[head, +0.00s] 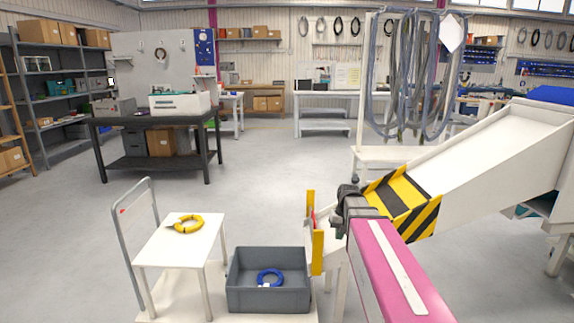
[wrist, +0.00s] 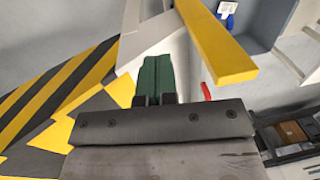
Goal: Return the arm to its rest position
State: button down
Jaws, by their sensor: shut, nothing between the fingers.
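My gripper (wrist: 156,62) shows in the wrist view with its two green fingers pressed together and nothing between them. In the head view my pink arm reaches in from the lower right, and the dark wrist end is by the foot of the white chute (head: 500,145), in front of its black-and-yellow striped part (head: 403,198). The fingers are not clear in that view. A yellow bar (wrist: 215,45) lies close beyond the fingertips in the wrist view; I cannot tell the exact gap.
A yellow cable coil (head: 188,225) lies on a small white table (head: 160,250). A blue coil (head: 270,278) lies in a grey crate (head: 267,300) left of the chute's foot. A hose rack (head: 362,80) stands behind the chute. Open floor (head: 270,180) lies beyond the crate.

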jog(key=s+a+f+h, duration=0.1)
jog(key=s+f, duration=1)
jog(key=s, duration=0.2)
jog(key=shift+s, duration=0.3)
jog(key=shift+a, duration=0.1)
